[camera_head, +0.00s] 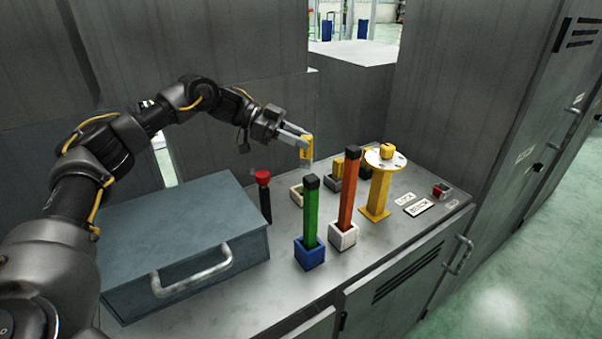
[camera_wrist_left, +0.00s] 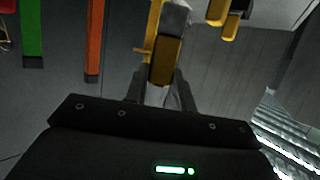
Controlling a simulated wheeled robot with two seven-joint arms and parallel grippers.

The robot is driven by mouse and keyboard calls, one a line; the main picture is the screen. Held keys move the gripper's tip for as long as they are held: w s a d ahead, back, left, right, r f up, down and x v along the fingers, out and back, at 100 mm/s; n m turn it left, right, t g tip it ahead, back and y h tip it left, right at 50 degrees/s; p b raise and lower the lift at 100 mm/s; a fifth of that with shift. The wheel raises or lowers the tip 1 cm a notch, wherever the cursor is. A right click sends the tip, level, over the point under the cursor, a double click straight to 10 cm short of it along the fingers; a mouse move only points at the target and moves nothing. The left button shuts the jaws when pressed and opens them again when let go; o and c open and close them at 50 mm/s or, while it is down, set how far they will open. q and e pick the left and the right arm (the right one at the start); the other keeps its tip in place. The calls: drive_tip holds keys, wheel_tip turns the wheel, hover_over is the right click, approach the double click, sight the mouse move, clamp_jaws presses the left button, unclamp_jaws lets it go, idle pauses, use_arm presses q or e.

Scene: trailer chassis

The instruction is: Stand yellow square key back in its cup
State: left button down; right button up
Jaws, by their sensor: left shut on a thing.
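My left gripper (camera_head: 304,139) is shut on a yellow key (camera_head: 307,147) and holds it in the air above the cabinet top. In the left wrist view the yellow key (camera_wrist_left: 165,62) sits between the fingers (camera_wrist_left: 160,90). A grey part shows at the key's far end. Below it in the head view is a small pale square cup (camera_head: 296,197) that looks empty, partly hidden by the green bar. A grey cup (camera_head: 329,185) stands beside it with a short yellow piece (camera_head: 338,168) at it. My right gripper is not in view.
A green bar (camera_head: 311,215) stands in a blue cup (camera_head: 309,255), an orange bar (camera_head: 347,190) in a white cup (camera_head: 343,238). A yellow stand (camera_head: 377,190) with a round plate is to the right. A red-topped post (camera_head: 264,195) and grey-blue case (camera_head: 190,235) are left.

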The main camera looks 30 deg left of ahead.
use_arm(q)
wheel_tip(320, 180, down, 6)
drive_tip(key=shift+f, duration=0.25)
idle(0.4)
drive_tip(key=shift+f, duration=0.1)
drive_tip(key=shift+f, duration=0.5)
drive_tip(key=c, duration=1.2)
unclamp_jaws()
drive_tip(key=shift+o, duration=0.2)
drive_tip(key=shift+r, duration=0.15)
drive_tip(key=v, duration=0.8)
drive_tip(key=shift+d+r, duration=0.2)
drive_tip(key=shift+r, duration=0.2)
